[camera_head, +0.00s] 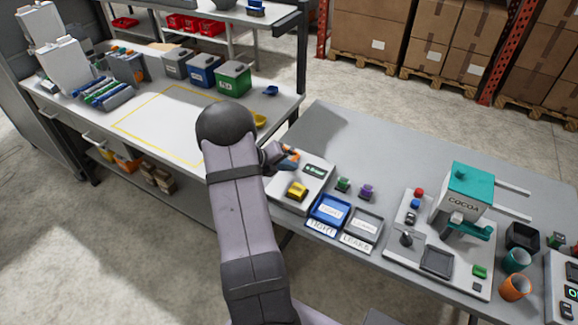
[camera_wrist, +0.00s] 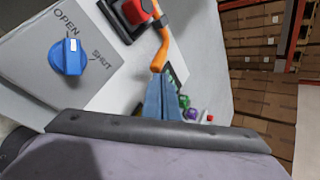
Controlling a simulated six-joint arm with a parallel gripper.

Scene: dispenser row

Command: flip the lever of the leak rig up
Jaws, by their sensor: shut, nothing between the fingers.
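The pale rig panel (camera_head: 285,200) stands at the left end of the right-hand table, partly hidden by my arm. In the wrist view its panel (camera_wrist: 95,95) carries a blue knob (camera_wrist: 70,57) between the words OPEN and SHUT. A curved orange piece that looks like the lever (camera_wrist: 162,45) sits beside a red and black part (camera_wrist: 134,12); orange also shows in the head view (camera_head: 291,154). My gripper (camera_wrist: 160,78) is shut and empty, its blue-grey fingertips close to the orange piece's lower end. I cannot tell whether they touch.
A yellow part (camera_head: 297,191) and a dark display (camera_head: 314,170) are on the rig. Green (camera_head: 343,184) and purple (camera_head: 366,191) pieces, a blue tray (camera_head: 328,211) and a grey tray (camera_head: 363,224) lie to its right. The cocoa dispenser (camera_head: 465,195) stands farther right. The table's back is clear.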

